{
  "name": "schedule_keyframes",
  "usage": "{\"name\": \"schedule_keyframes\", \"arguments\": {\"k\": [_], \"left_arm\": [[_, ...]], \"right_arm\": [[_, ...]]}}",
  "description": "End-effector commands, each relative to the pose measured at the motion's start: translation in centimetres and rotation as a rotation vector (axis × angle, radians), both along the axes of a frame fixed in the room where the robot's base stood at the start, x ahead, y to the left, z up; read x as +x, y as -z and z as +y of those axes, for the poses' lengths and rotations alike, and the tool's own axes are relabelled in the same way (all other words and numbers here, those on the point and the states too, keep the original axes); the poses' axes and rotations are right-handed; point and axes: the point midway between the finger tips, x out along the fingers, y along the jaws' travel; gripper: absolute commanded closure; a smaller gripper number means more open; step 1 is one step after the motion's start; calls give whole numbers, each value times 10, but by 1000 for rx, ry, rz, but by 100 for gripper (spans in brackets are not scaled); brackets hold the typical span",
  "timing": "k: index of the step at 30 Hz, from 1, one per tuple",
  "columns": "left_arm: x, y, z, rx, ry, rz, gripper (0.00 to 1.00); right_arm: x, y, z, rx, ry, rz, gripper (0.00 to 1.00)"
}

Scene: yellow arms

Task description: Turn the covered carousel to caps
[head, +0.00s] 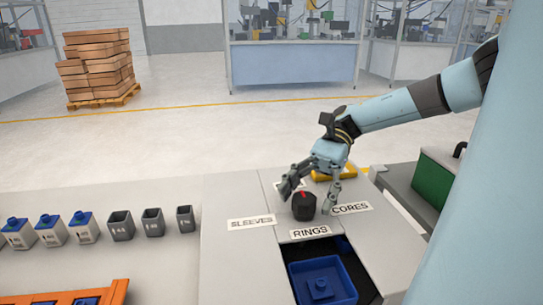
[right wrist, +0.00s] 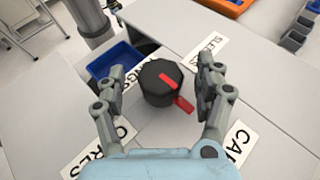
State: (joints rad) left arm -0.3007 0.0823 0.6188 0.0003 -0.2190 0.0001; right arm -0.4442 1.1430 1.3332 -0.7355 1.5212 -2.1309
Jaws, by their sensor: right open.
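The carousel's flat pale cover (head: 240,195) carries a black knob (head: 304,207) with a red pointer mark. Around it are the labels SLEEVES (head: 251,223), RINGS (head: 310,232) and CORES (head: 350,208); CAPS (right wrist: 239,144) reads in the right wrist view. The opening beside RINGS shows a blue bin (head: 322,281). In the right wrist view the knob (right wrist: 158,85) has its red mark towards the lower right, roughly on the CAPS side, away from RINGS. My right gripper (head: 308,198) is open, one finger on either side of the knob, with gaps visible. My left gripper is out of view.
Several small containers, some blue-and-white (head: 50,230) and some grey (head: 153,222), stand in a row at left. An orange tray (head: 68,298) lies at the lower left. A green-fronted case (head: 432,182) stands right of the cover. Pallet boxes (head: 97,62) are far behind.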

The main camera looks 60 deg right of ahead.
Motion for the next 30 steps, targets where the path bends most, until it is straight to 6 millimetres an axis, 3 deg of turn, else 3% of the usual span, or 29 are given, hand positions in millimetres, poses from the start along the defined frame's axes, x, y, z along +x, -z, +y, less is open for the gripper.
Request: {"name": "schedule_keyframes", "arguments": {"k": [9, 15, 30], "left_arm": [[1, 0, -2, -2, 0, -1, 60], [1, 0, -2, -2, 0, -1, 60], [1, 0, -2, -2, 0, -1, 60]], "right_arm": [[-3, -26, -64, -4, 4, -3, 30], [-5, -38, -93, -3, 3, -4, 30], [-7, -41, -101, -2, 1, 0, 30]]}}
